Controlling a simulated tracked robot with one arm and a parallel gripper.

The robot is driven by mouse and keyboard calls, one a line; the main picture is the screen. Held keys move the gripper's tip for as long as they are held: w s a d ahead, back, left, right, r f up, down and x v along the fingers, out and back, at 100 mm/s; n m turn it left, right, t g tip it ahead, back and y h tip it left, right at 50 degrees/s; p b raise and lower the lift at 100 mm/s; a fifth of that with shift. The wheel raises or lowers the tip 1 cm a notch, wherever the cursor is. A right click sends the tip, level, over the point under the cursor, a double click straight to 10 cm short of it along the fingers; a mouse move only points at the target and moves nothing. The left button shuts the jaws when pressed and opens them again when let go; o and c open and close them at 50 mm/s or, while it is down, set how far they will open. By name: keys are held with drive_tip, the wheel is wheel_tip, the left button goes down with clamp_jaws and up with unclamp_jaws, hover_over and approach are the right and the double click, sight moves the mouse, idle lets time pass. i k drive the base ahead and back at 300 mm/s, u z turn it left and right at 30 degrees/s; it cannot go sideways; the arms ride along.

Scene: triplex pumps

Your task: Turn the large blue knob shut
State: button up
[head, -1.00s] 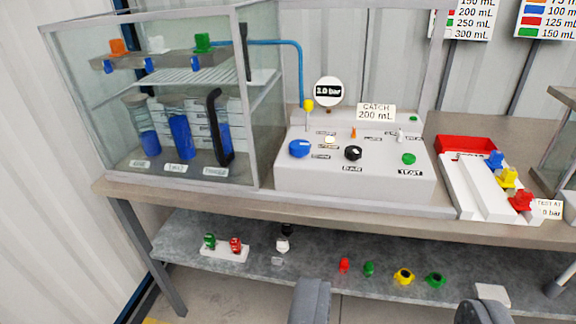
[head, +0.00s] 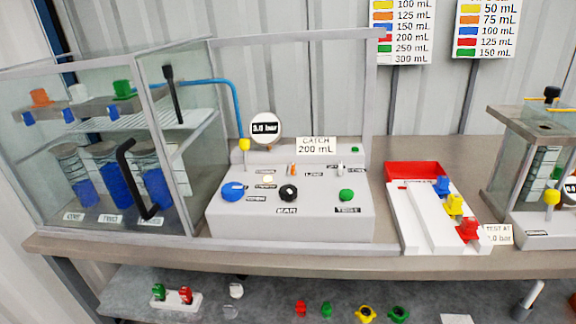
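The large blue knob (head: 232,191) sits at the left of the sloped top of a light grey control box (head: 290,222). It has a small white mark; I cannot tell whether it is open or shut. A black knob (head: 288,193) and a green knob (head: 346,195) sit to its right on the same box. A round gauge sign (head: 265,128) above the box appears to read 3.0 bar. My gripper is not in view, and nothing covers the blue knob.
A glass case (head: 75,225) with a black handle (head: 135,180) stands close left of the box. A red tray (head: 413,169) and a white stepped block (head: 408,218) with coloured plugs stand right. A second unit (head: 530,150) is at far right. A shelf (head: 262,300) with small parts runs below.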

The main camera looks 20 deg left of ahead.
sight(232, 192)
drive_tip(key=u, duration=0.15)
drive_tip(key=i, duration=1.3)
drive_tip(key=u, duration=0.85)
